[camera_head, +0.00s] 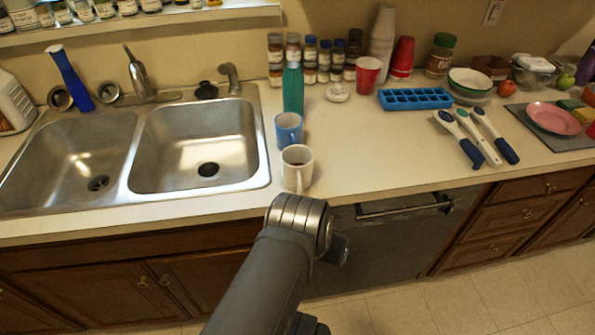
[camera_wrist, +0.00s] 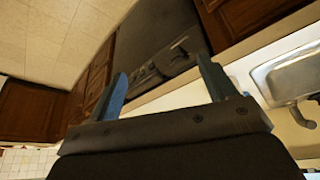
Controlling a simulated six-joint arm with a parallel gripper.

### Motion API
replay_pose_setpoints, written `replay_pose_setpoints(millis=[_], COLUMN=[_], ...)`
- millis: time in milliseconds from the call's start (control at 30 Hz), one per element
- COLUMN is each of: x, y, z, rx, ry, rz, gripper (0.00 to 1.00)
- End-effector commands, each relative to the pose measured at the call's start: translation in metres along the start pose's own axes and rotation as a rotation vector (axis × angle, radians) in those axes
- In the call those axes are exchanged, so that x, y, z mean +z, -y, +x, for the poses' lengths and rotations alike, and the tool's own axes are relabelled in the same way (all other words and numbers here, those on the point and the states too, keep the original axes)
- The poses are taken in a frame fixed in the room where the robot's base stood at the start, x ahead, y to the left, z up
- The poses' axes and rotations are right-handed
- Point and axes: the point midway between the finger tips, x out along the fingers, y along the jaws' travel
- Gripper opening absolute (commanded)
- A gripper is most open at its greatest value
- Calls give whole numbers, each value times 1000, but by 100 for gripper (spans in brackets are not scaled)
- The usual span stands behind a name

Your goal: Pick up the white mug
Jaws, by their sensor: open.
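The white mug (camera_head: 297,166) stands upright on the counter near its front edge, just right of the sink, in the head view. Its handle faces the front. A blue mug (camera_head: 288,128) stands just behind it. My arm reaches up from the bottom of the head view, and its end is in front of the counter edge below the white mug; the fingers do not show there. In the wrist view my gripper (camera_wrist: 166,88) shows two blue fingers spread wide apart with nothing between them. The white mug is not seen in the wrist view.
A green bottle (camera_head: 293,88) stands behind the mugs. The double sink (camera_head: 200,147) lies left. The counter between the white mug and the brushes is clear. A dishwasher (camera_head: 395,240) is below.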

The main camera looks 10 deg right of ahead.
Motion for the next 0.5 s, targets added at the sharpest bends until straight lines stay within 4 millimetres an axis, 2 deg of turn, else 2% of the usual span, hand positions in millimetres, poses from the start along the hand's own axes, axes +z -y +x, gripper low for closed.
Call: replay_pose_setpoints(millis=[133,500], x=[3,9], y=[-20,-32], z=[15,33], rx=[78,220], ry=[106,429], rz=[96,-58], gripper=[77,77])
